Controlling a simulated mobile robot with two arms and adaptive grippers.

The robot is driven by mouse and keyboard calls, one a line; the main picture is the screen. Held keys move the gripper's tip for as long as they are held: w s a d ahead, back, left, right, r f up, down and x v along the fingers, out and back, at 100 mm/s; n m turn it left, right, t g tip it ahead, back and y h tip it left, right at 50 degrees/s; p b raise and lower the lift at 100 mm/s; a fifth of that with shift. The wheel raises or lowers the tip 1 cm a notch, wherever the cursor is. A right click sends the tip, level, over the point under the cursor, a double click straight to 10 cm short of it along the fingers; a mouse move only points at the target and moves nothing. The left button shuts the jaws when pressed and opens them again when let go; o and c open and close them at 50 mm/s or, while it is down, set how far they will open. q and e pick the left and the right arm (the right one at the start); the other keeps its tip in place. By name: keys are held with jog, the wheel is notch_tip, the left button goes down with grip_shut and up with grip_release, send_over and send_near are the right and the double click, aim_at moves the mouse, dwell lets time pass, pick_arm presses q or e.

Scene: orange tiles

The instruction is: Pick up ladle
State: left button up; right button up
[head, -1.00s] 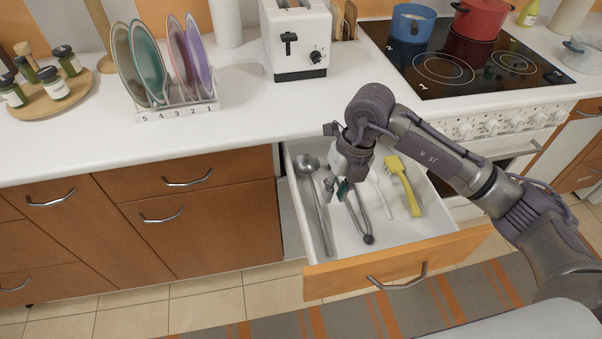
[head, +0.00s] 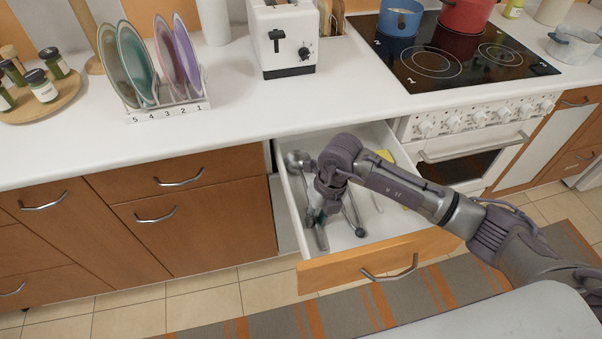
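The metal ladle (head: 297,160) lies along the left side of the open drawer (head: 356,270). My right gripper (head: 316,219) reaches down into the drawer over the ladle's handle. Its fingers are small and partly covered by the wrist, so I cannot tell whether they are open or shut, or touching the handle. My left gripper is not in view.
A dark-tipped utensil (head: 359,231) lies right of my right gripper in the drawer. A yellow utensil (head: 385,155) is mostly hidden behind my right arm. The counter above holds a plate rack (head: 170,112), a toaster (head: 287,45) and a stove (head: 440,60).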

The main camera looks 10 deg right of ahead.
grip_shut()
